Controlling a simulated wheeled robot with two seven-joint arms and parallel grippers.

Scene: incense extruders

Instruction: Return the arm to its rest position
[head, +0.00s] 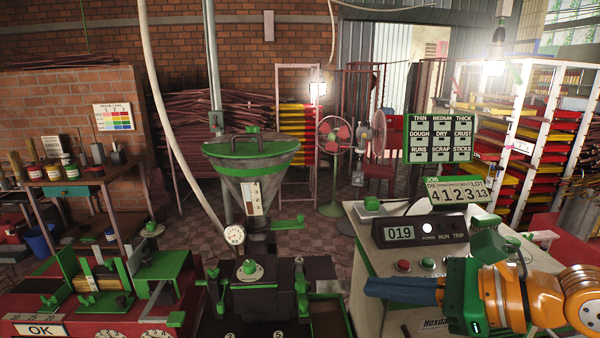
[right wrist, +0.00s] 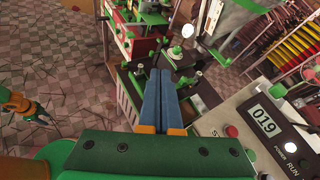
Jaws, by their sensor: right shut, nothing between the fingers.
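My right gripper (head: 374,287) comes in from the right edge in the head view, green-bodied with blue fingers and an orange wrist. It points left, in front of the control cabinet (head: 375,240) and below its red and green buttons. In the right wrist view, the blue fingers (right wrist: 160,74) lie together, shut and empty, with machinery beyond their tips. My left gripper does not show in the head view.
The hopper machine (head: 275,185) stands in the middle with a dark bed (head: 250,327). A red bench with green fixtures (head: 85,312) is at lower left. A display reading 019 (head: 418,232) sits on the cabinet. An unclear orange and green part (right wrist: 20,105) shows at left in the wrist view.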

